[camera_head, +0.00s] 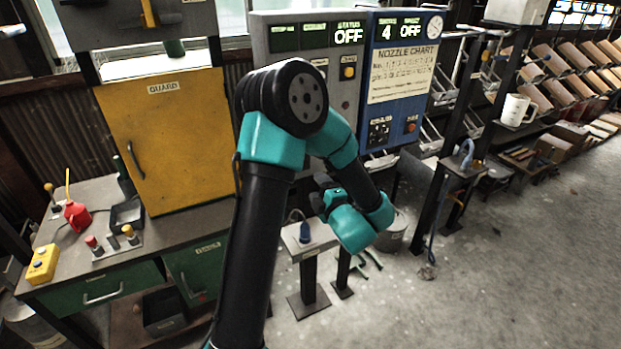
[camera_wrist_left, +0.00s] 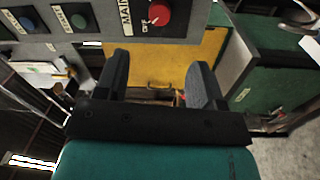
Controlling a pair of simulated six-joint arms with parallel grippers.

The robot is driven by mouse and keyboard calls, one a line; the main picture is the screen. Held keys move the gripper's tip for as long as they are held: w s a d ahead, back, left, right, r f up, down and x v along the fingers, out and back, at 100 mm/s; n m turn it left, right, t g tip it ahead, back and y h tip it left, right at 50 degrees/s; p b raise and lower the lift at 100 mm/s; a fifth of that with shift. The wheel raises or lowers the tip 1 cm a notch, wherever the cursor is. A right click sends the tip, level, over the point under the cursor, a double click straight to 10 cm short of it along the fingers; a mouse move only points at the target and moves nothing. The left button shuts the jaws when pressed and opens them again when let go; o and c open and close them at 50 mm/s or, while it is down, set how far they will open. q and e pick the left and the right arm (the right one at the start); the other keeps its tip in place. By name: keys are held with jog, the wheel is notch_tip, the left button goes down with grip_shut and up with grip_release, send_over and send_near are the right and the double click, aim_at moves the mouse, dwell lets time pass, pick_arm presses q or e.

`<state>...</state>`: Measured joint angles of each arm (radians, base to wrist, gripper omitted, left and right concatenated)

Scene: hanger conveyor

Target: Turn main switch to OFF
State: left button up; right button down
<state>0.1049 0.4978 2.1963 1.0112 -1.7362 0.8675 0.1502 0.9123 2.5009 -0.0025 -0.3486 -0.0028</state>
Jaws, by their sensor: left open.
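The main switch (camera_wrist_left: 159,13) is a round red knob with a light pointer mark. It sits on a grey panel beside the label MAIN at the top of the left wrist view, with small OFF lettering near it. Its setting is too small to tell surely. My left gripper (camera_wrist_left: 160,62) is open and empty, its black fingers apart, below the knob in that view and not touching it. In the head view my left gripper (camera_head: 323,187) is small and partly hidden by its wrist. My left arm hides the switch there. My right gripper is not in view.
The grey cabinet (camera_head: 265,45) has a display reading OFF, beside a blue nozzle chart panel (camera_head: 385,100). A yellow guard door (camera_head: 165,130) stands over a bench with a red oil can (camera_head: 77,214) and a yellow button box (camera_head: 42,264). The floor at right is mostly clear.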

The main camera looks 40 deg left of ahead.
pick_arm(q)
jog(key=v, duration=0.5)
jog(key=shift+f, duration=0.1)
dwell(0.3)
jog(key=w+d+f+m+t+h, duration=0.2)
jog(key=d+f+m+h, duration=0.3)
jog(key=f+m+h, duration=0.45)
jog(key=w+d+f+m+t+h, duration=0.2)
jog(key=d+f+m+h, duration=0.2)
jog(key=f+m, duration=0.55)
jog(key=s+d+f+m+g+h, duration=0.8)
jog(key=s+d+f+m+g, duration=0.1)
jog(key=s+f, duration=0.5)
jog(key=shift+d+f, duration=0.45)
jog(key=shift+d, duration=0.45)
jog(key=shift+s, duration=0.1)
